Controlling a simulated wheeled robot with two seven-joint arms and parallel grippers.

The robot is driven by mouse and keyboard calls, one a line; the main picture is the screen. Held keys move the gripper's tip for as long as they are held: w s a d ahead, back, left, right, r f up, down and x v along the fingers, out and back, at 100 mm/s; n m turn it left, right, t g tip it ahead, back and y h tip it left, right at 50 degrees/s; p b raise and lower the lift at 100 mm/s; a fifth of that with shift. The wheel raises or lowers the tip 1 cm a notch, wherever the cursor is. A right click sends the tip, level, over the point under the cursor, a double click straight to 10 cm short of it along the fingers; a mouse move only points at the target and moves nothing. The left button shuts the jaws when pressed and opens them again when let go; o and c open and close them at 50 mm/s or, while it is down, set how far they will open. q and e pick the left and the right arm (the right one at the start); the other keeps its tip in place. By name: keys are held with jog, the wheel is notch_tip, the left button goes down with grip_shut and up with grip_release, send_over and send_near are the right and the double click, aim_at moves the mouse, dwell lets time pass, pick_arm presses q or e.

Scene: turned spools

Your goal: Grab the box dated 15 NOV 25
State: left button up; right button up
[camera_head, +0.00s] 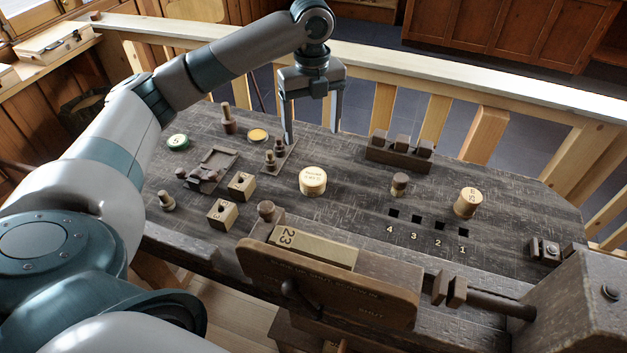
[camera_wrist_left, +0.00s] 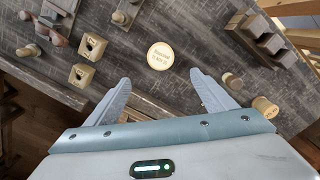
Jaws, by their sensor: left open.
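A round pale wooden box (camera_head: 313,180) with small lettering on its lid stands upright in the middle of the dark bench; its date is too small to read surely. In the left wrist view the same box (camera_wrist_left: 159,56) lies just past the fingertips, centred between them. My left gripper (camera_head: 312,138) is open and empty, pointing down above the bench behind the box. It also shows in the left wrist view (camera_wrist_left: 161,80), with its fingers apart and not touching the box. My right gripper is not in view.
A taller lettered round container (camera_head: 468,203) stands at right. A green-rimmed tin (camera_head: 178,142) and a yellow-topped tin (camera_head: 258,135) stand at left. Holed wooden blocks (camera_head: 222,214), a small spool (camera_head: 399,184) and a block rack (camera_head: 399,153) surround the box. A vise (camera_head: 330,280) fills the front.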

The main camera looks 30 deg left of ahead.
pick_arm(q)
jog(key=p, duration=0.3)
send_over(313, 176)
notch_tip(313, 176, down, 11)
jog(key=shift+s+f, duration=0.1)
jog(key=shift+f, duration=0.6)
jog(key=shift+f, duration=0.1)
jog(key=shift+f+p, duration=0.3)
jog(key=shift+p, duration=0.1)
notch_tip(313, 176, down, 3)
jog(key=shift+a+f+p, duration=0.1)
jog(key=shift+p, duration=0.6)
jog(key=shift+f, duration=0.6)
